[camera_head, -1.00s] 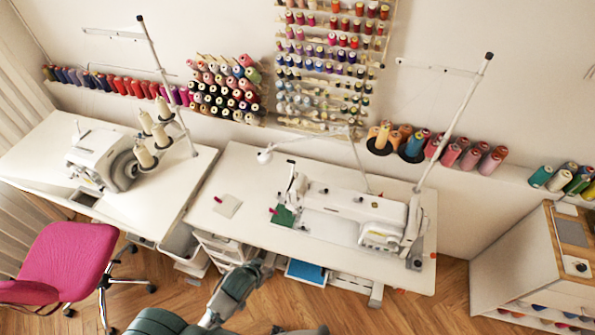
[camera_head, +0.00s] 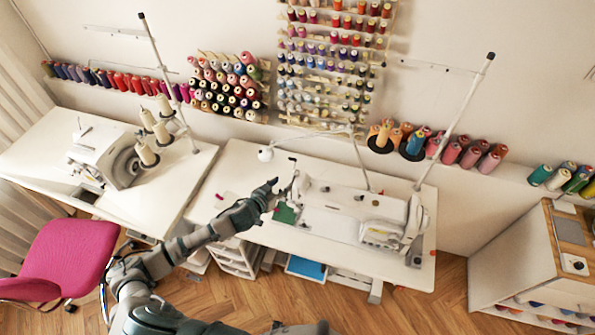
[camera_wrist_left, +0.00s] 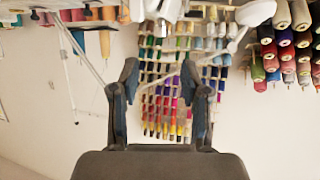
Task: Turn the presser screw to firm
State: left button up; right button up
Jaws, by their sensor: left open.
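The white sewing machine (camera_head: 340,203) stands on the right-hand table, its needle end to the left beside a green cloth patch (camera_head: 285,214). A small dark-topped post (camera_head: 292,161) rises at that end; it may be the presser screw, but it is too small to be sure. My left gripper (camera_head: 274,186) is open and empty, just left of the machine's needle end, apart from the post as far as I can tell. In the left wrist view its two fingers (camera_wrist_left: 160,82) are spread with nothing between them. My right gripper is not in view.
A white lamp (camera_head: 265,154) on a thin arm hangs just behind the gripper. A thread stand pole (camera_head: 455,120) rises at the machine's right. The table (camera_head: 240,165) is clear at its back left. A pink chair (camera_head: 62,258) stands at the left.

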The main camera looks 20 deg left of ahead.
aim_at(297, 171)
pick_arm(q)
jog(key=x, duration=0.5)
jog(key=p+x, duration=0.1)
jog(key=x, duration=0.4)
jog(key=shift+w+a+f, duration=0.15)
jog(key=shift+w, duration=0.2)
jog(key=shift+w+d+f, duration=0.25)
jog(key=shift+w+d, duration=0.1)
jog(key=shift+w, duration=0.2)
jog(key=shift+a, duration=0.1)
grip_shut()
